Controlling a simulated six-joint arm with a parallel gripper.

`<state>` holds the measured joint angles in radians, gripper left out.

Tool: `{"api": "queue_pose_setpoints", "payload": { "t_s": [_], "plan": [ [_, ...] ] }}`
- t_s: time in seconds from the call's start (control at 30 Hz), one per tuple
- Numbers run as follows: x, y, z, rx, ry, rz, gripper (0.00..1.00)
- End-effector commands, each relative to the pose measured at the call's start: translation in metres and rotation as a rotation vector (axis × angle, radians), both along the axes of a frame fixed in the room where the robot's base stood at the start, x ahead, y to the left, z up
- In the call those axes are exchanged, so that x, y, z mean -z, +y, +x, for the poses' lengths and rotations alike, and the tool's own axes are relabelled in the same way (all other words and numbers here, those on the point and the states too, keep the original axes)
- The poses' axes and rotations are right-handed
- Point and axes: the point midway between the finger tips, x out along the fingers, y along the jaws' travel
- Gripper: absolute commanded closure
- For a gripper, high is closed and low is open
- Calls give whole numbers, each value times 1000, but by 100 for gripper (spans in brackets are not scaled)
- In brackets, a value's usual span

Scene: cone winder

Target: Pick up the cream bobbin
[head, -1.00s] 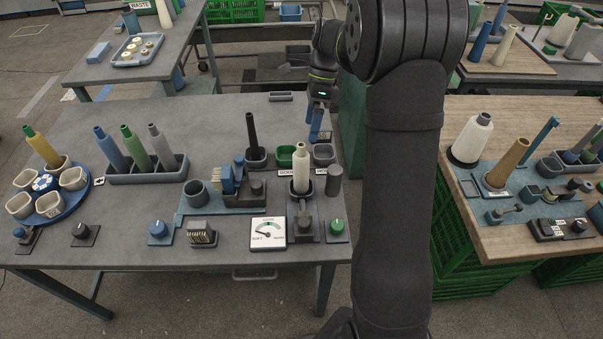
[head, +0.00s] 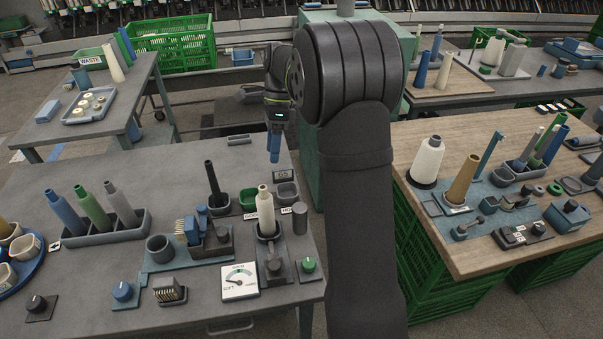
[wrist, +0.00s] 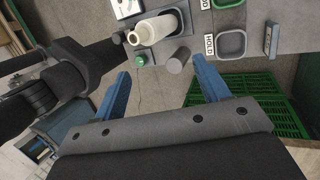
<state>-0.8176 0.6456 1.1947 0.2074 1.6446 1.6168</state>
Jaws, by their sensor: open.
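The cream bobbin (head: 266,214) stands upright in a dark grey holder (head: 258,235) near the front right of the left table, just right of the dial gauge. In the wrist view the cream bobbin (wrist: 152,29) shows at the top, beyond the fingertips. My gripper (head: 275,148) hangs behind the bobbin, near the table's right edge, with its blue fingers pointing down. In the wrist view my gripper (wrist: 160,82) has its two blue fingers wide apart with nothing between them. It is not touching the bobbin.
A grey cylinder (head: 300,217) and a green knob (head: 308,265) stand close right of the bobbin. A green tray (head: 249,199) and a grey tray (head: 287,193) lie behind it. A black spindle (head: 212,184) stands to the left. Green crates (head: 440,240) sit under the right table.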

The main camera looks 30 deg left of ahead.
Motion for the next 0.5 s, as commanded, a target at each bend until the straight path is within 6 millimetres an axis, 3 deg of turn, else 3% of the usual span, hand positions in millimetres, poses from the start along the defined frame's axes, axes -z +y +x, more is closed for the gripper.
{"api": "queue_pose_setpoints", "payload": {
  "t_s": [0.23,0.5],
  "plan": [
    [-7,0,-8,-149,-18,60,32],
    [-32,-2,-32,-715,-80,248,32]
  ]
}}
